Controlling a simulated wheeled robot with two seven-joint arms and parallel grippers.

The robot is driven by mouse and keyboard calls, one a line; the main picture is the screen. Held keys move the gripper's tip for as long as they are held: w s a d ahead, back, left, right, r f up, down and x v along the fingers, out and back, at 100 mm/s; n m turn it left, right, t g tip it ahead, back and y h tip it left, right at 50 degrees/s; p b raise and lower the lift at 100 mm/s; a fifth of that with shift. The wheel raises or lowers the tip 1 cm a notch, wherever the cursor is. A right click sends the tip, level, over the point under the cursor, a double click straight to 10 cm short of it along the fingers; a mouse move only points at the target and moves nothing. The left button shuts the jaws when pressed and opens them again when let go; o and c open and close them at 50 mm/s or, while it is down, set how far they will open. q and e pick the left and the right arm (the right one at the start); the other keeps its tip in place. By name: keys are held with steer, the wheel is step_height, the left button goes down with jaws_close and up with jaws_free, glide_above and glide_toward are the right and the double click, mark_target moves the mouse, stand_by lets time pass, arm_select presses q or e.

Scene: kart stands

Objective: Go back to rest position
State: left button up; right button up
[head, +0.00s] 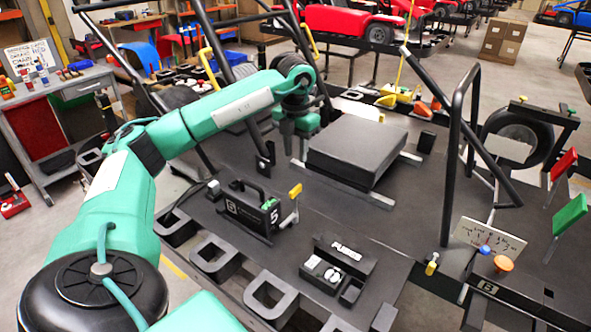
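My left arm comes in from the left, reaches over the black kart stand and bends down at the wrist. My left gripper (266,158) hangs low above the dark deck, left of a flat black box (357,150). My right gripper is not in view.
A black case marked 5 (252,208) and a fuses tray (338,268) stand on the deck in front. Black tube frames (449,160) rise at the right. A grey workbench (70,95) stands at the left, with bare floor beside it.

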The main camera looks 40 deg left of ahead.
arm_select(q)
steer(key=shift+r, duration=0.95)
